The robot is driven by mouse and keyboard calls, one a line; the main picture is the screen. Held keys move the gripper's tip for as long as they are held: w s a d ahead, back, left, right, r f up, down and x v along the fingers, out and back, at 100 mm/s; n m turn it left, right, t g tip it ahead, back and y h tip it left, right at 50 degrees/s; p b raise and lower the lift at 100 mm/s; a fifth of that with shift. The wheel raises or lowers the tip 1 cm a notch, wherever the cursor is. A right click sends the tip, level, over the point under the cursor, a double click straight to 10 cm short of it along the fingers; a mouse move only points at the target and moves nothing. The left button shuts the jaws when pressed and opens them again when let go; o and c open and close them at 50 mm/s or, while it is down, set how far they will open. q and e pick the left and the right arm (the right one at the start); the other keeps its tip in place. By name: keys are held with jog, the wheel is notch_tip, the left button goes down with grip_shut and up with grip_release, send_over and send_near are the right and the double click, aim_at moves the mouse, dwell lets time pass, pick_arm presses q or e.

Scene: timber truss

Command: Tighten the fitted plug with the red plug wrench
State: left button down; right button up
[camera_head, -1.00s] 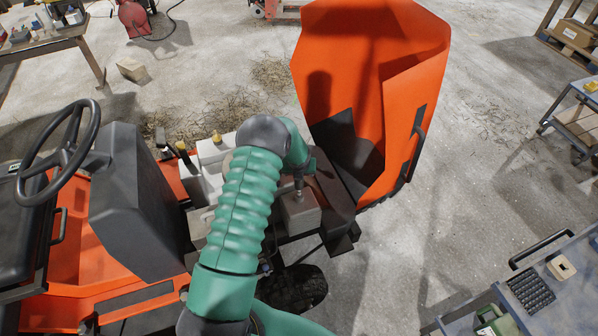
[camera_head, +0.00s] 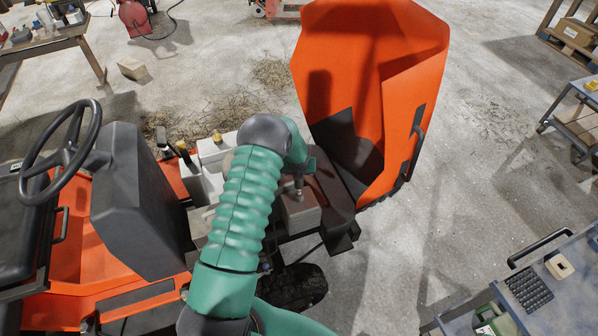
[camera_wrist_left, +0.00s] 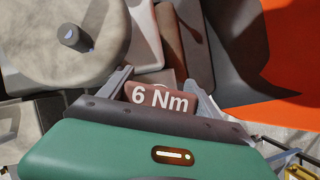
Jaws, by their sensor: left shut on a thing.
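My left gripper (camera_wrist_left: 160,92) is shut on the red plug wrench (camera_wrist_left: 160,97), whose dull red face reads "6 Nm" between the two grey fingers in the left wrist view. In the head view my green left arm reaches over the open engine bay of the orange tractor (camera_head: 75,285) and hides most of the gripper and wrench. A grey metal stem (camera_head: 299,188) shows beside the arm's end, above a pale block (camera_head: 301,215). The fitted plug is hidden, so I cannot tell how the wrench sits on it. My right gripper is not in view.
The raised orange hood (camera_head: 370,80) stands just beyond the arm, with a handle (camera_head: 414,145) on its side. The steering wheel (camera_head: 60,150) and dark console (camera_head: 135,205) are at left. A grey-blue bench (camera_head: 570,300) with a pale block is at lower right. The floor between is clear.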

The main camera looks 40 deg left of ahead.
pick_arm(q)
jog(key=shift+f, duration=0.2)
dwell(0.4)
jog(key=shift+f+b, duration=1.8)
jog(key=shift+f, duration=0.95)
jog(key=shift+d+r+p, duration=0.1)
jog(key=shift+p, duration=0.35)
jog(key=shift+d+m+t+h+p, duration=0.1)
jog(key=shift+m+t+h+p, duration=0.3)
jog(key=shift+m+p, duration=0.95)
